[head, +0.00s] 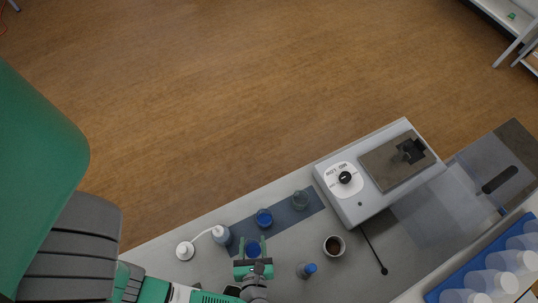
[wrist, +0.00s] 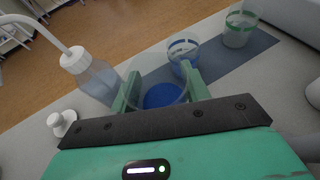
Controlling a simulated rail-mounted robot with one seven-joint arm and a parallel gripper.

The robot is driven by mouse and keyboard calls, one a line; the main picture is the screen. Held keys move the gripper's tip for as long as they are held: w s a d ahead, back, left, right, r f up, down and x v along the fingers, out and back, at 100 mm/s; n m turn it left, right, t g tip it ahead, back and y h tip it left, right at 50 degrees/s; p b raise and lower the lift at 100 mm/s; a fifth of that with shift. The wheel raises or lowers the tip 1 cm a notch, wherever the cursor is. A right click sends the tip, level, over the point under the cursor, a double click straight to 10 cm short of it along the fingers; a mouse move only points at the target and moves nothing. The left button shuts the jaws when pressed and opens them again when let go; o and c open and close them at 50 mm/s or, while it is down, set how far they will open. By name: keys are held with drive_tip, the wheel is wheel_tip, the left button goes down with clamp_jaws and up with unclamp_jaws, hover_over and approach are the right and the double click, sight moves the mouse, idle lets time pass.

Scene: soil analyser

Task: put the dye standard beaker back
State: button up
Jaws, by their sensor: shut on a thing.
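My gripper (head: 253,260) is shut on a clear beaker of blue liquid (head: 253,248), seemingly the dye standard beaker; no label on it is readable. In the wrist view the gripper (wrist: 162,88) has one finger on each side of this beaker (wrist: 162,96), and the beaker looks about upright. In the head view it appears at the near edge of the dark blue mat (head: 283,211). I cannot tell whether its base touches anything. A second beaker with blue liquid (head: 264,217) stands on the mat just beyond, with a blue band in the wrist view (wrist: 183,50).
A green-banded beaker (wrist: 239,30) stands farther along the mat. A wash bottle (head: 222,235) stands at the mat's left end, by a white round-based item (head: 185,251). A blue-capped bottle (head: 307,270), a dark-filled cup (head: 333,245) and the analyser (head: 345,205) are to the right.

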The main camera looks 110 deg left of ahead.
drive_tip(key=w+d+f, duration=0.1)
drive_tip(key=w+d+f+b, duration=0.1)
drive_tip(key=w+d, duration=0.1)
drive_tip(key=w+d+f, duration=0.1)
drive_tip(key=w+d, duration=0.1)
drive_tip(key=shift+w+f+b, duration=0.15)
drive_tip(key=shift+f+b, duration=0.15)
drive_tip(key=shift+f, duration=0.05)
drive_tip(key=shift+w+d+f+b, duration=0.95)
drive_tip(key=shift+w+d+f, duration=0.15)
drive_tip(key=shift+w+f, duration=0.1)
drive_tip(key=shift+f, duration=0.15)
drive_tip(key=o, duration=1.3)
drive_tip(key=shift+o, duration=0.2)
